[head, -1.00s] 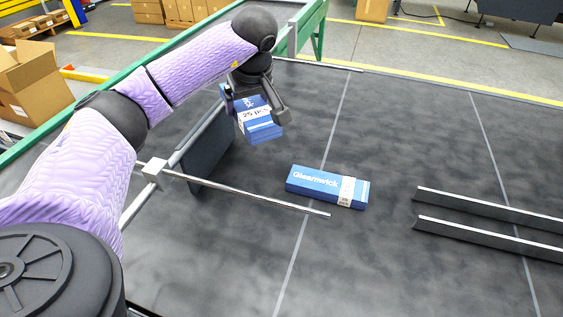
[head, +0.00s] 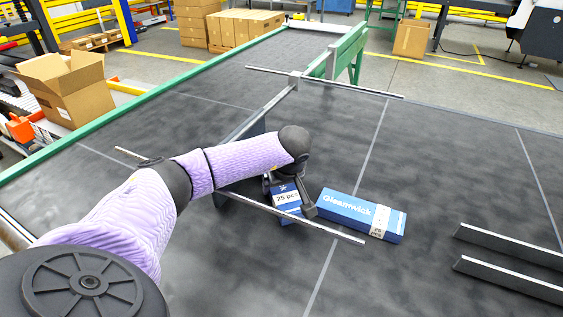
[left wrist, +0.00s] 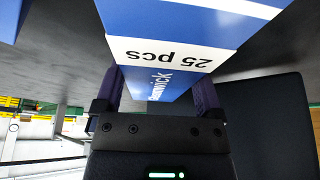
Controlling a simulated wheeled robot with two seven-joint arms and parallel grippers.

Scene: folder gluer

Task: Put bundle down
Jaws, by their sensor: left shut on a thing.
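My left gripper (head: 290,195) is shut on a blue bundle (head: 285,193) with a white "25 pcs" band. In the left wrist view the bundle (left wrist: 165,52) sits between the two dark fingers, and its band faces the camera. In the head view the bundle is low over the dark belt table, just left of a second blue Gleamwick bundle (head: 350,209) that lies flat. I cannot tell whether the held bundle touches the table or its neighbour. The arm and gripper hide part of it. My right gripper is not in view.
A thin metal rod (head: 318,229) runs in front of the bundles, and a dark upright plate (head: 236,190) stands at their left. Two parallel rails (head: 510,255) lie at right. An open carton (head: 68,88) stands beyond the green edge.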

